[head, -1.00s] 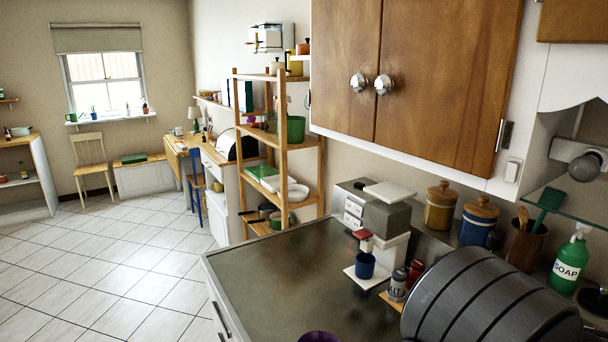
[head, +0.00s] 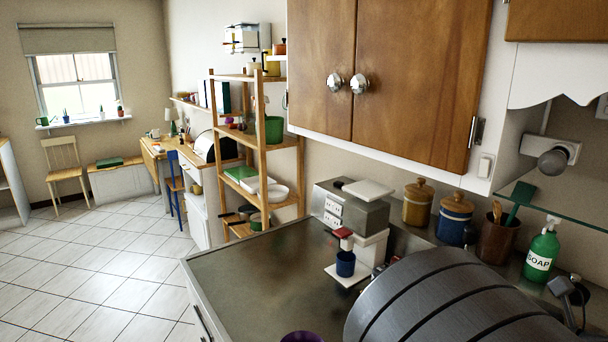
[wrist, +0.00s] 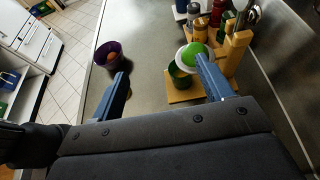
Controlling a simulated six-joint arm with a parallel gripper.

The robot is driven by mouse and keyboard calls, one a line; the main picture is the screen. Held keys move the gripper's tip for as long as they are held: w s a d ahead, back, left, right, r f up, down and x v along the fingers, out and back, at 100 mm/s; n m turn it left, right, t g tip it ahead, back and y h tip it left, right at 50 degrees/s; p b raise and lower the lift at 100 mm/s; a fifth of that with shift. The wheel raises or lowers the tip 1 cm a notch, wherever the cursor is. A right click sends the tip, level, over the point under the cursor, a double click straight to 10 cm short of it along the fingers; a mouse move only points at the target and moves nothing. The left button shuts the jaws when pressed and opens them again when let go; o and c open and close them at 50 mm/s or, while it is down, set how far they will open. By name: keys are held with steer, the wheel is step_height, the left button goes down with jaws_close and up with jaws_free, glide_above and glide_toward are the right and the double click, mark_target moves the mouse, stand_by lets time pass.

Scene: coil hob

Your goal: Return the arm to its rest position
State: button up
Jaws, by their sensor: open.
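My gripper (wrist: 160,64) shows in the wrist view with its two blue fingers spread wide and nothing between them. It hangs above the grey worktop (wrist: 150,75). The right finger overlaps a white and green round thing (wrist: 193,50) in the picture; I cannot tell whether they touch. In the head view the gripper itself is not visible; a large dark ribbed part of my arm fills the lower right and hides part of the worktop.
A purple container (wrist: 107,54) stands left of the fingers, near the worktop's edge. A green cup (wrist: 181,75), bottles and a wooden block (wrist: 236,50) crowd the right. A blue cup (head: 345,264) and a soap bottle (head: 542,252) stand near my arm. The worktop's left part (head: 235,270) is mostly clear.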

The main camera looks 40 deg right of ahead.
steer(key=w+a+f, duration=0.6)
steer(key=a+f, duration=0.2)
steer(key=a, duration=0.3)
steer(key=x, duration=0.4)
steer(key=f+x, duration=0.1)
steer(key=x, duration=0.4)
steer(key=s+d+f+x, duration=0.1)
steer(key=x, duration=0.4)
steer(key=shift+f, duration=0.15)
